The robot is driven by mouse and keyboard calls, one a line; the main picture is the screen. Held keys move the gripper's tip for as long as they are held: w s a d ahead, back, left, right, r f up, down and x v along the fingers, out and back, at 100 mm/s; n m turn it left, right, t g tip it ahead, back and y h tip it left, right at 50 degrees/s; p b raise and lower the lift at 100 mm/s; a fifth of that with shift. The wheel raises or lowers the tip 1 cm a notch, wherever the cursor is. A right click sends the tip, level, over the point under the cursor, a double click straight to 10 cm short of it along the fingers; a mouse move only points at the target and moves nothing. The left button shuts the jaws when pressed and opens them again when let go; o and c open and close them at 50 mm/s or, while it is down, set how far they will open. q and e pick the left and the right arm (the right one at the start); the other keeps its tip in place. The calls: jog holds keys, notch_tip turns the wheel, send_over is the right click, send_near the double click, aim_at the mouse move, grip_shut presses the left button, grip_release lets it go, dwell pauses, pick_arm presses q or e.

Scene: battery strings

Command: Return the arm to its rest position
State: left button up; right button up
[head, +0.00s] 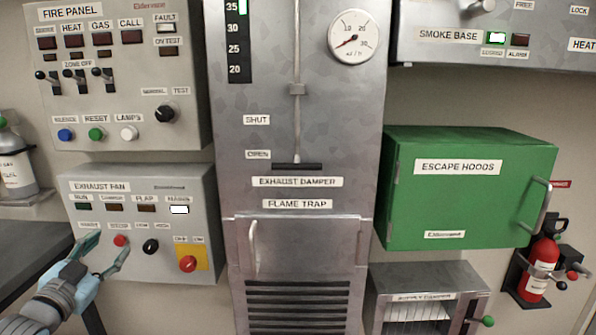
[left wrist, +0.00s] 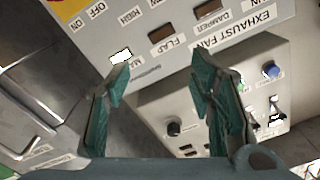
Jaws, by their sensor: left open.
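My left gripper (head: 112,246) is at the lower left of the head view, in front of the exhaust fan panel (head: 207,245). Its teal fingers are spread and nothing is between them. In the left wrist view the open fingers (left wrist: 158,68) show with the exhaust fan panel (left wrist: 190,52) behind them, turned upside down. Whether a finger touches the panel is hard to tell. A small red button (head: 121,240) shows between the fingertips in the head view. My right gripper does not show.
The fire panel (head: 110,105) is above the exhaust fan panel. The steel damper cabinet (head: 330,110) stands in the middle. A green escape hoods box (head: 465,205) and red extinguisher (head: 540,268) are at right. A grey cylinder (head: 15,165) is at far left.

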pick_arm(q)
jog(key=s+a+f+n+g+y+p, duration=0.1)
jog(key=a+f+n+g+y, duration=0.1)
jog(key=a+f, duration=0.5)
jog(key=s+a+f+n+g+y+p, duration=0.1)
jog(key=a+f+g+y, duration=0.1)
jog(key=f, duration=1)
jog(key=s+d+f+n+g+p, duration=0.1)
jog(key=s+f+g, duration=0.1)
jog(key=s+f, duration=0.55)
jog(key=s+d+f+g+p, duration=0.1)
jog(key=s+f+g+p, duration=0.2)
jog(key=f, duration=0.8)
jog(key=s+d+f+g+h, duration=0.1)
jog(key=s+d+f+g, duration=0.45)
jog(key=s+f, duration=0.8)
jog(key=s+d+f+g+h+p, duration=0.1)
jog(key=s+d+p, duration=0.1)
jog(key=s+d, duration=0.6)
jog(key=s+d+f+n+g+h+p, duration=0.1)
jog(key=s+d, duration=0.7)
jog(key=s, duration=0.8)
jog(key=shift+s+d+f+h+p, duration=0.3)
jog(key=shift+s+d+f+p, duration=0.1)
jog(key=shift+f+p, duration=0.25)
jog(key=shift+w+g, duration=0.1)
jog(key=shift+g, duration=0.15)
